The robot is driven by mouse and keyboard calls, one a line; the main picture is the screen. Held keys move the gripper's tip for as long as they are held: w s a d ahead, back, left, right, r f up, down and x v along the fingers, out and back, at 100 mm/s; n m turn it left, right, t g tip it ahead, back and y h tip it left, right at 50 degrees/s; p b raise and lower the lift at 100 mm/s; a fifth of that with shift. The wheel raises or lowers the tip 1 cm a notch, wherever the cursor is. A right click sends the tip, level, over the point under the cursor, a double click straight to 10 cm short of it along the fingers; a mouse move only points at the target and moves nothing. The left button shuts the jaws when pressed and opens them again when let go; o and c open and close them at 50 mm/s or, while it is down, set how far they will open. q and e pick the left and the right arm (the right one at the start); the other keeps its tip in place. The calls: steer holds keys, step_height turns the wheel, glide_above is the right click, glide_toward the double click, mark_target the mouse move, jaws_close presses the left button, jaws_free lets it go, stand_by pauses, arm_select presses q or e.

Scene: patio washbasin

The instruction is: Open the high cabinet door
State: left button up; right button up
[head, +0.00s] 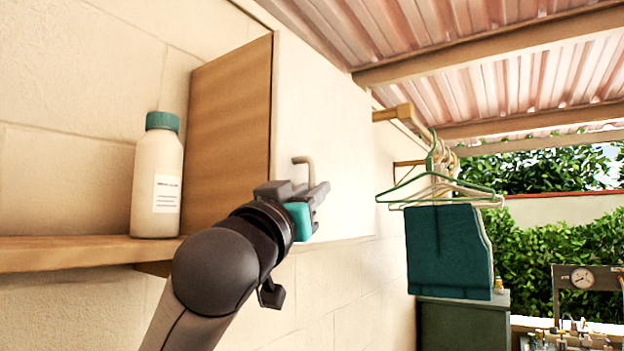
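The high cabinet (229,105) hangs on the wall, with a wood-brown side and a cream-white door (325,125). The door looks closed, flush with the cabinet's front edge. A small bent, beige handle (309,166) stands out from the door's lower left part. My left gripper (304,190) is right at the handle, and its dark fingers overlap the handle's lower end in the picture. Its fingertips are partly hidden by its own body, so I cannot tell whether it grips or touches the handle. My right gripper is out of view.
A wooden shelf (80,253) with a white, green-capped bottle (157,178) is left of the cabinet. Hangers (437,190) with teal shorts (448,250) hang from a rail to the right. A green cabinet (463,322) stands below them. A corrugated roof is overhead.

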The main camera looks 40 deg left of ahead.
arm_select(q)
steer(key=shift+w+a+r, duration=0.1)
steer(key=shift+w+r, duration=0.05)
steer(key=shift+w, duration=0.2)
jaws_close()
stand_by(1.3)
